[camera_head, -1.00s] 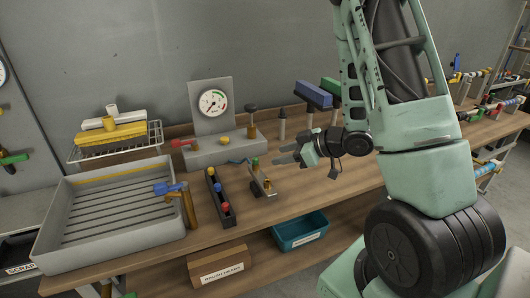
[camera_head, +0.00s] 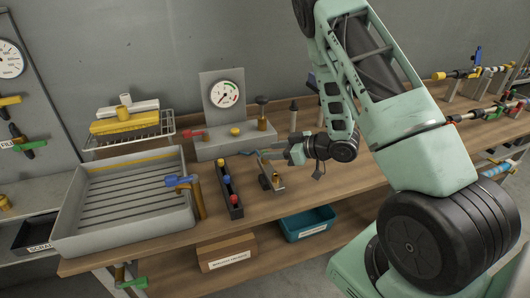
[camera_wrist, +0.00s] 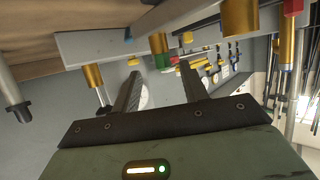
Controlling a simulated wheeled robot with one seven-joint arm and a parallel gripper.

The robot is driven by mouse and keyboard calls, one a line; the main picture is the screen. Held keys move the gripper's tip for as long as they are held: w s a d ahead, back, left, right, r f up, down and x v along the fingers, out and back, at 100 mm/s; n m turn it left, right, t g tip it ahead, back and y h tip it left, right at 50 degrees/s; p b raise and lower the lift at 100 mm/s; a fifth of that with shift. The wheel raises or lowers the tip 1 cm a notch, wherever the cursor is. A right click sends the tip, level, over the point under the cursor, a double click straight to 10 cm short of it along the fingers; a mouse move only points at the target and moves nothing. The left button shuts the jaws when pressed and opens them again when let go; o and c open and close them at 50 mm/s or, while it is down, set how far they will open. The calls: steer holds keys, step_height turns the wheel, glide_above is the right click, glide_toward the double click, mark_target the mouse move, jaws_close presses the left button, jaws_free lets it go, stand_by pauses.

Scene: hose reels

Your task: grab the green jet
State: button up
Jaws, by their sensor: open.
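The green jet (camera_wrist: 162,62) shows in the wrist view as a small green tip on a brass body. It sits between and just beyond the ends of my fingers, and I see no grip on it. In the head view its small metal stand (camera_head: 271,177) is on the bench right of a black rack, and my fingers largely hide the green tip. My gripper (camera_head: 264,153) is open over the top of this stand, reaching in from the right. It also shows in the wrist view (camera_wrist: 160,70), with a gap between the fingers.
The black rack (camera_head: 230,190) holds blue and red-tipped jets. A grey block with a gauge (camera_head: 225,94) stands behind. A grey tray (camera_head: 72,215) with a blue-handled tap (camera_head: 182,182) is left. A teal bin (camera_head: 308,223) and cardboard box (camera_head: 226,251) sit below.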

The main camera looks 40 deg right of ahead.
mark_target(260, 161)
steer(key=shift+a+p+x, duration=0.15)
steer(key=shift+p+x, duration=0.35)
steer(key=shift+x, duration=0.9)
steer(key=shift+a+p+x, duration=0.15)
steer(key=shift+p+x, duration=0.35)
steer(key=shift+x, duration=0.85)
steer(key=shift+s, duration=0.2)
jaws_close()
